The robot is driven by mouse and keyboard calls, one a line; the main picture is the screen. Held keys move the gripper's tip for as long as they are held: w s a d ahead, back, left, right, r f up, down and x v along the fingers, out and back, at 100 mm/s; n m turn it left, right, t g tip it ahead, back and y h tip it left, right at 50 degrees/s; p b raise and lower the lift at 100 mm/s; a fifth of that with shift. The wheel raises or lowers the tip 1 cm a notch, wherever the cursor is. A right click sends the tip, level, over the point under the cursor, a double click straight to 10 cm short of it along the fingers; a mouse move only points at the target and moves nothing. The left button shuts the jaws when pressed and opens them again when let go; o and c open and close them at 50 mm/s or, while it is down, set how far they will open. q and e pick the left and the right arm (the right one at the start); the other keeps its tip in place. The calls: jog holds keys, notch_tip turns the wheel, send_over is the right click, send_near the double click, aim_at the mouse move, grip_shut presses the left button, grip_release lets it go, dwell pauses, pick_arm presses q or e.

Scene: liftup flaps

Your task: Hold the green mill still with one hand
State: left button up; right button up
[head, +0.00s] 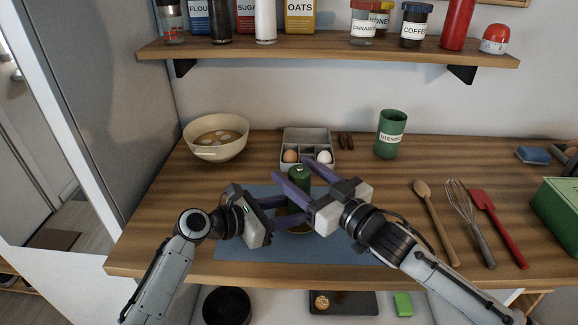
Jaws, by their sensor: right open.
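The green mill (299,173) stands upright over the blue mat (240,245), near the middle of the table in the head view. Its lower part is hidden by my grippers. My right gripper (290,166) is open, with its purple fingers apart on either side of the mill's upper part; I cannot tell whether they touch it. My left gripper (288,207) reaches in from the left at the mill's lower part. Its fingers overlap the mill and the other gripper, so I cannot tell whether it is shut on the mill.
A bowl (203,152), an egg box (306,135) and a green utensil cup (389,140) stand behind. A wooden spoon (436,222), whisk (469,222) and red spatula (499,228) lie at the right. A shelf (330,50) with jars hangs above.

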aim_at(293, 167)
jog(key=shift+x, duration=1.65)
jog(key=shift+s, duration=0.1)
jog(key=c, duration=1.1)
jog(key=shift+o, duration=0.2)
jog(key=m+t+h, duration=0.2)
jog(key=h, duration=0.1)
jog(key=shift+r+m+t, duration=0.2)
jog(key=shift+m+t, duration=0.1)
jog(key=shift+w+d+m+t+h, duration=0.2)
jog(key=shift+m+h, duration=0.1)
jog(key=shift+h, duration=0.15)
jog(key=shift+w+d+m+t+h, duration=0.1)
jog(key=shift+m+t+h, duration=0.15)
jog(key=shift+h, duration=0.2)
jog(key=shift+d+m+h, duration=0.3)
jog(key=shift+m+h, duration=0.15)
jog(key=shift+h, duration=0.25)
